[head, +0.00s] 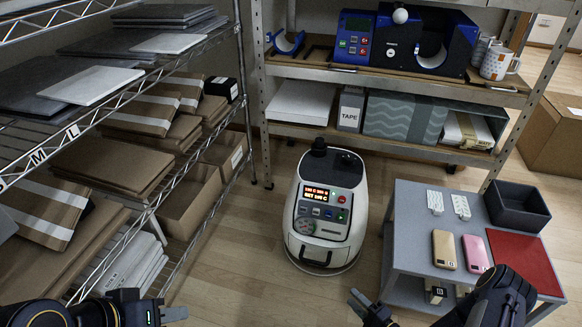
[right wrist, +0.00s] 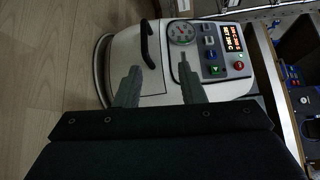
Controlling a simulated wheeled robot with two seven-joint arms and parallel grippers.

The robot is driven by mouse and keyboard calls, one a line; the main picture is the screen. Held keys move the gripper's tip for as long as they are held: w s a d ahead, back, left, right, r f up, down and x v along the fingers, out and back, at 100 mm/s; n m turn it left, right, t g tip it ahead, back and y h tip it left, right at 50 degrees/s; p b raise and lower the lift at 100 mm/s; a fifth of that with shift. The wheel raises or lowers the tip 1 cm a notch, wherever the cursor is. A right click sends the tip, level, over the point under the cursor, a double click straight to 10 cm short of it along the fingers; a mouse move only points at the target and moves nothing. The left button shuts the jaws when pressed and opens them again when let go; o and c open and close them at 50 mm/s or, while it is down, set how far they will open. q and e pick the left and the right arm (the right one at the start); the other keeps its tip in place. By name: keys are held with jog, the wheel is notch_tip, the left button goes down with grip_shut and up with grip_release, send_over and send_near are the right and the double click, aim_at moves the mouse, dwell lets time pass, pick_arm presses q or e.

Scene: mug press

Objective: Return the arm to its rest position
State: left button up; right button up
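My left gripper (head: 160,312) is at the bottom left of the head view, in front of the wire rack; its fingers show only in part, and I cannot tell whether it is open. My right gripper (head: 362,303) is low in the head view, between the white machine and the grey table. In the right wrist view my right gripper (right wrist: 160,82) has its two fingers apart with nothing between them. Behind them is the white machine (right wrist: 150,50) with a lit display and a gauge. That white machine (head: 322,212) stands on the floor in the head view.
A grey table (head: 405,205) at the right bears phones, a black bin (head: 517,206) and a red mat (head: 525,262). The back shelf holds a blue mug press (head: 427,40) and patterned mugs (head: 497,63). The left wire rack (head: 150,205) holds boxes. Floor (head: 235,270) beside the machine is clear.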

notch_tip(320, 180, up, 26)
jog(key=s+a+n+g+y, duration=0.25)
jog(key=n+g+y, duration=0.25)
jog(key=n+g, duration=0.45)
jog(key=s+d+r+n+t+h, duration=0.1)
jog(key=s+d+r+h, duration=0.1)
jog(key=s+r+h, duration=0.55)
jog(key=s+d+r+t+h, duration=0.1)
jog(key=s+r+h, duration=0.35)
jog(key=s, duration=0.55)
notch_tip(320, 180, up, 38)
jog(key=p, duration=3.7)
jog(key=shift+d+g+y+p, duration=0.2)
jog(key=shift+g+y+p, duration=0.15)
jog(key=shift+y+p, duration=0.05)
jog(key=shift+s, duration=0.1)
